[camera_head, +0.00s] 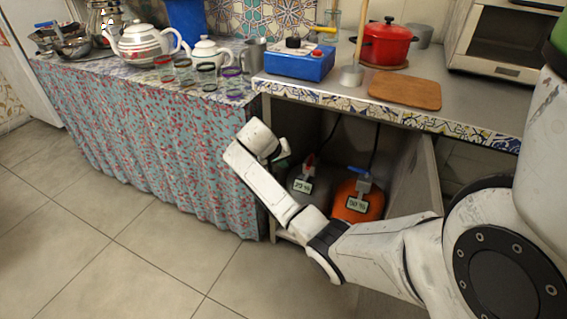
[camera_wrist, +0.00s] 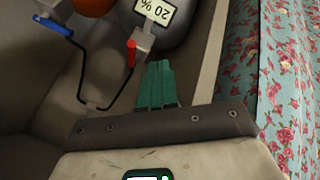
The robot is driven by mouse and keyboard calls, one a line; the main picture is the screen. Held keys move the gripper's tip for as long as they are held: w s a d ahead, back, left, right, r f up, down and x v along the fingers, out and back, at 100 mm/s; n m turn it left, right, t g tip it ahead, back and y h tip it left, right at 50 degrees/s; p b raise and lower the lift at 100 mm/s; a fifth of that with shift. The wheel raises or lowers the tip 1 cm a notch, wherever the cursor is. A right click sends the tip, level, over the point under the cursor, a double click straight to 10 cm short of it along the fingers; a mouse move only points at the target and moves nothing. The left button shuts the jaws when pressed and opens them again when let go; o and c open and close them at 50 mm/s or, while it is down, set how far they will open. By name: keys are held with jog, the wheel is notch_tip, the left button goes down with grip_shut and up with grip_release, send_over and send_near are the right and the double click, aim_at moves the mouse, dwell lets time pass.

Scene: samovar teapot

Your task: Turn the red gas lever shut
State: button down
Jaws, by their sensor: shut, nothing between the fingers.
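The red gas lever (camera_head: 310,161) is on top of the grey gas bottle (camera_head: 299,183) under the counter. In the wrist view the red lever (camera_wrist: 131,53) hangs from a pale valve block beside a label reading 20 %. My gripper (camera_wrist: 159,64) has green fingers closed together with nothing between them. The fingertips show just right of the red lever, with a small gap in the picture; how far apart they are in depth I cannot tell. In the head view my gripper (camera_head: 284,161) is left of the lever, partly hidden by my wrist.
An orange gas bottle (camera_head: 357,205) with a blue lever (camera_head: 359,170) stands to the right. A black hose (camera_wrist: 82,88) loops near the valves. The counter edge (camera_head: 390,117) is above, and the flowered curtain (camera_head: 150,145) hangs to the left. The floor in front is clear.

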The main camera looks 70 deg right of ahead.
aim_at(310, 162)
jog(key=s+d+f+b, duration=0.3)
jog(key=s+d+f, duration=0.1)
jog(key=d+f, duration=0.1)
jog(key=shift+d+f, duration=0.3)
jog(key=shift+f, duration=0.15)
jog(key=shift+s, duration=0.15)
jog(key=shift+s+n+p, duration=0.25)
jog(key=shift+n+p, duration=0.05)
jog(key=shift+p, duration=0.25)
